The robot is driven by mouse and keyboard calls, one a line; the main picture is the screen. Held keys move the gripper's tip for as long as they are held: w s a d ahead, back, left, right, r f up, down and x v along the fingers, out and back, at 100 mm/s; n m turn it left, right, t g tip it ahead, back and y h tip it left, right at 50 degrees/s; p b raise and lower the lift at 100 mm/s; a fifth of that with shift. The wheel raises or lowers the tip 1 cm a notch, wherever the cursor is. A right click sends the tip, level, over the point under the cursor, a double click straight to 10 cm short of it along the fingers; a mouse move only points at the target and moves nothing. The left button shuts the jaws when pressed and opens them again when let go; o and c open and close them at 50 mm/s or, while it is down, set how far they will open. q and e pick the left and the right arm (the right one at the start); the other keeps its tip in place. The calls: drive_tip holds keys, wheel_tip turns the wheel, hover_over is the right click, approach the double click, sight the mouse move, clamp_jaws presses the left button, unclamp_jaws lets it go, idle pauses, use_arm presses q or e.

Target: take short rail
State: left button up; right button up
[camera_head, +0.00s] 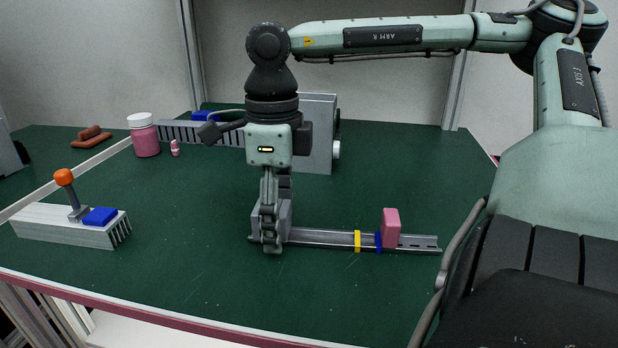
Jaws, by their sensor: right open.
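A short grey slotted metal rail (322,237) lies on the green work surface at the centre right. A yellow piece (357,241), a thin blue piece (378,242) and a pink block (391,228) sit on its right half. A grey block (285,220) stands at its left end, partly hidden by my gripper. My right gripper (271,246) points straight down at the rail's left end and is open. Its fingers overlap the rail and the grey block in view; I cannot tell whether they touch either. My left gripper is not in view.
A grey box with a knob (318,140) stands behind my right gripper, beside a grey slotted duct (195,133). A pink jar (144,138) stands at the back left. A grey unit with an orange-topped lever (68,222) is at the front left. The front surface is clear.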

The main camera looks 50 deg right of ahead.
drive_tip(key=c, duration=1.4)
drive_tip(key=shift+r, duration=0.1)
drive_tip(key=shift+c, duration=0.2)
